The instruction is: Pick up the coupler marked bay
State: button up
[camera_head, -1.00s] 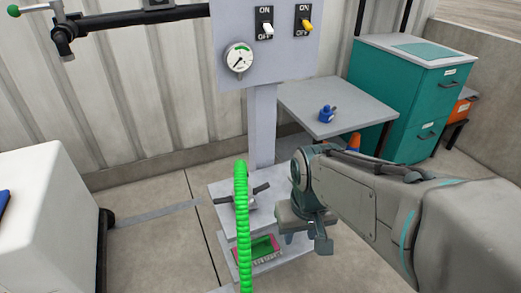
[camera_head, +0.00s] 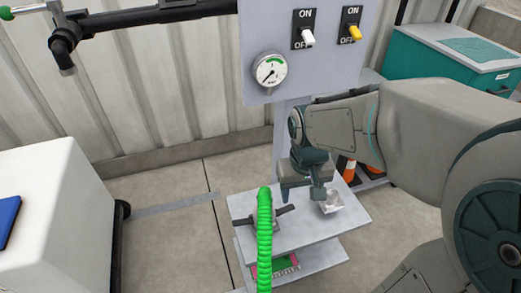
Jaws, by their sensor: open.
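No label reading "bay" is legible. A grey fitting with dark lever handles (camera_head: 283,210) sits on the upper grey shelf (camera_head: 300,239); a green ribbed hose (camera_head: 264,240) stands in front of and partly hides it. My gripper (camera_head: 302,196) is open and empty, pointing down above the shelf, just right of the hose top and close to the fitting. I cannot tell if they touch. A small silver piece (camera_head: 333,204) is on the shelf right of my gripper. The blue fitting on the side table seen earlier is hidden behind my arm.
A panel (camera_head: 262,30) with a gauge (camera_head: 270,71) and two switches rises behind the shelf. A green and pink tray (camera_head: 285,266) sits on the lower shelf. A white box (camera_head: 45,215) stands left, a teal cabinet (camera_head: 430,72) at back right. Floor between box and shelf is mostly clear.

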jog(key=r+n+p, duration=0.1)
jog(key=n+p, duration=0.1)
jog(key=p, duration=0.3)
send_over(265, 198)
jog(key=shift+g, duration=0.4)
jog(key=f, duration=0.4)
jog(key=f+b, duration=0.1)
jog(key=f, duration=0.3)
jog(key=shift+s+a+b, duration=0.1)
jog(key=shift+a+b, duration=0.1)
jog(key=shift+b, duration=0.1)
jog(key=shift+d+f+b, duration=0.15)
jog(key=shift+f+b, duration=0.35)
jog(key=shift+f, duration=2.45)
grip_shut()
